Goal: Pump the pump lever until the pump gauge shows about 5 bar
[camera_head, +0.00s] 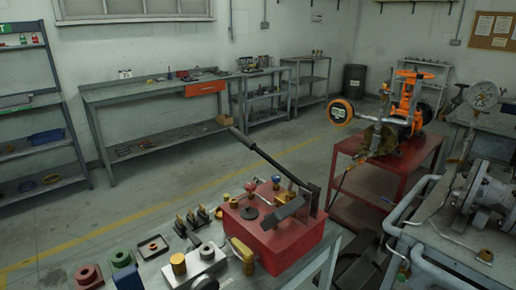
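The pump is a red box (284,244) on the near bench, with small coloured caps and a dark block on top. Its long black pump lever (262,152) slopes up to the left from a dark upright bracket at the right of the box. A round gauge with an orange rim (340,112) is beyond it, by the orange valve assembly. A white dial gauge (483,95) stands at the right. I cannot tell which is the pump gauge, and neither reading is legible. Neither gripper is in view.
Small parts, including a black tray (152,248) and a brass cylinder (179,263), lie left of the pump. A red cart (414,160) carries the orange valve (406,95). Grey pipework (432,240) fills the right. Open floor lies behind the near bench.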

